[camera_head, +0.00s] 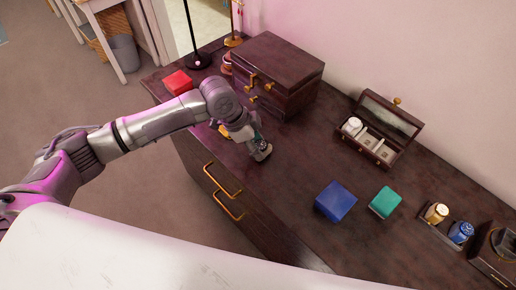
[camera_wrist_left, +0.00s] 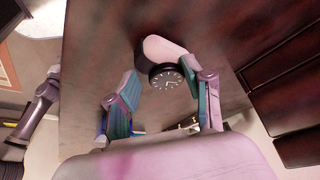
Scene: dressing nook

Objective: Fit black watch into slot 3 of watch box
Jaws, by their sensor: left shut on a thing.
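The black watch (camera_wrist_left: 166,77) has a dark dial and sits around a pale cushion (camera_wrist_left: 162,48) in the left wrist view. My left gripper (camera_wrist_left: 163,92) is shut on it, one finger on each side. In the head view the left gripper (camera_head: 258,145) is low over the dresser top near its front edge, left of the watch box; the watch is mostly hidden there. The open watch box (camera_head: 392,157) stands at the back, lid raised against the wall side. A pale watch (camera_head: 352,126) sits in its left slot; the slots to the right show pale linings. My right gripper is not in view.
A dark jewelry chest (camera_head: 290,62) stands behind the gripper, with a red box (camera_head: 177,82) to the left. A blue box (camera_head: 336,201) and green box (camera_head: 385,202) lie in front of the watch box. The dresser middle is clear.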

